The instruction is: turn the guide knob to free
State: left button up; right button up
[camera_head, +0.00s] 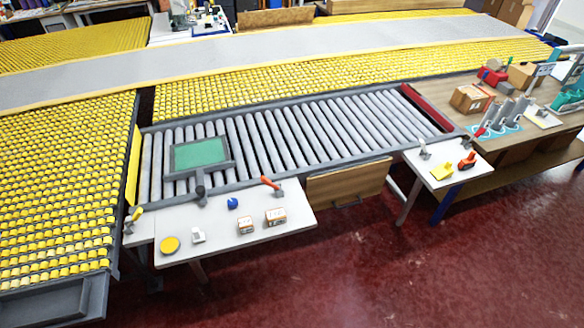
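No part labelled as the guide knob can be made out, and the small fittings are too small to read. A dark upright knob (200,191) stands at the front of a grey-framed green panel (201,153) on the roller conveyor. A small blue piece (233,203) sits on the white front table (225,258). An orange-red lever (267,181) is tilted at that table's back edge. A yellow-topped fitting (136,214) is at its left end. Neither of my grippers is in view.
The white table also holds a yellow disc (170,245), a small white block (198,235) and two small boxes (276,216). The grey roller conveyor (330,127) runs behind it. A smaller white table (448,163) and a wooden bench (530,134) stand right. Red floor (370,270) is clear in front.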

aim_at(232, 203)
jog(key=u, duration=2.45)
jog(key=k, duration=0.35)
jog(key=z, duration=0.75)
